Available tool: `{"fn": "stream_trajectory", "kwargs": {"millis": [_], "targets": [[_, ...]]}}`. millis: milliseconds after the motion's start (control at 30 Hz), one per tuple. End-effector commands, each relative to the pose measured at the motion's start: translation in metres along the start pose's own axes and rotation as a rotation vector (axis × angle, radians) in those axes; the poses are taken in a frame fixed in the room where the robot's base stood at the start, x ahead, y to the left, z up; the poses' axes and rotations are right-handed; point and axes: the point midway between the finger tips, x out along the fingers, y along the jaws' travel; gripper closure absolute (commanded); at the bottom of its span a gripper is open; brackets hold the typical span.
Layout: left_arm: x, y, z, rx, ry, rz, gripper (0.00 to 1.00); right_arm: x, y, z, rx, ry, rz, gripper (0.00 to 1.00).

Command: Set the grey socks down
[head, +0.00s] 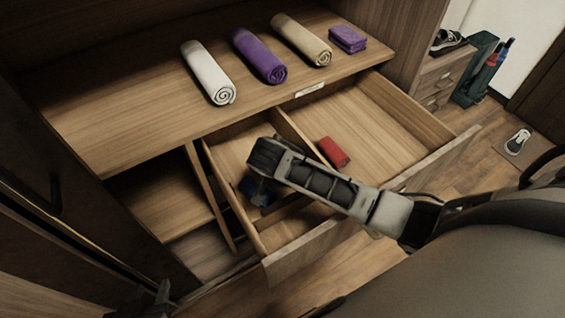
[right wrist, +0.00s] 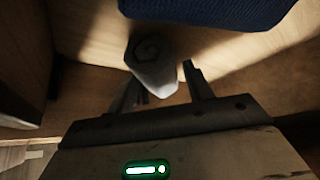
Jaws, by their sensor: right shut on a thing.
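The grey socks (right wrist: 152,66) are a small rolled bundle with a spiral end, seen in the right wrist view between the fingers of my right gripper (right wrist: 163,88). The gripper is shut on them, inside the open drawer (head: 300,258). In the head view my right forearm and wrist hide the right gripper and the socks. A dark blue cloth item lies in the drawer's left compartment (head: 258,192), close beside the socks in the wrist view (right wrist: 215,10). My left gripper (head: 150,298) is a dark shape at the bottom left edge; its jaws are unclear.
A red rolled item (head: 333,152) lies in the drawer's right compartment, beyond a wooden divider. White (head: 208,75), purple (head: 258,55) and beige (head: 302,40) rolls and a folded purple cloth (head: 347,39) sit on the shelf above. The right compartment has free room.

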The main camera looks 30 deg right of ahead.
Motion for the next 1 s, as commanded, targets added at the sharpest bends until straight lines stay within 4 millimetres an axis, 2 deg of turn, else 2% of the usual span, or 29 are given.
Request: {"fn": "stream_trajectory", "kwargs": {"millis": [67, 100, 133, 167, 433, 567, 1000], "targets": [[0.001, 0.000, 0.001, 0.000, 0.000, 0.000, 0.62, 0.002, 0.000, 0.002, 0.000, -0.001, 0.000, 0.71], [0.000, 0.000, 0.001, 0.000, 0.000, 0.000, 0.62, 0.001, 0.000, 0.001, 0.000, -0.001, 0.000, 0.38], [0.000, 0.000, 0.001, 0.000, 0.000, 0.000, 0.62, 0.001, 0.000, 0.001, 0.000, -0.001, 0.000, 0.30], [0.001, 0.000, 0.001, 0.000, 0.000, 0.001, 0.62, 0.001, 0.000, 0.001, 0.000, -0.001, 0.000, 0.27], [0.002, 0.000, -0.001, 0.001, 0.003, 0.000, 0.62, 0.000, 0.000, 0.000, 0.000, 0.000, 0.000, 0.27], [0.001, -0.001, -0.002, 0.002, 0.002, -0.001, 0.62, -0.010, -0.001, 0.000, 0.000, -0.001, -0.002, 0.27], [-0.002, 0.000, -0.008, -0.006, 0.006, -0.006, 0.62, -0.097, -0.001, 0.000, 0.002, -0.002, -0.003, 0.27]]}}
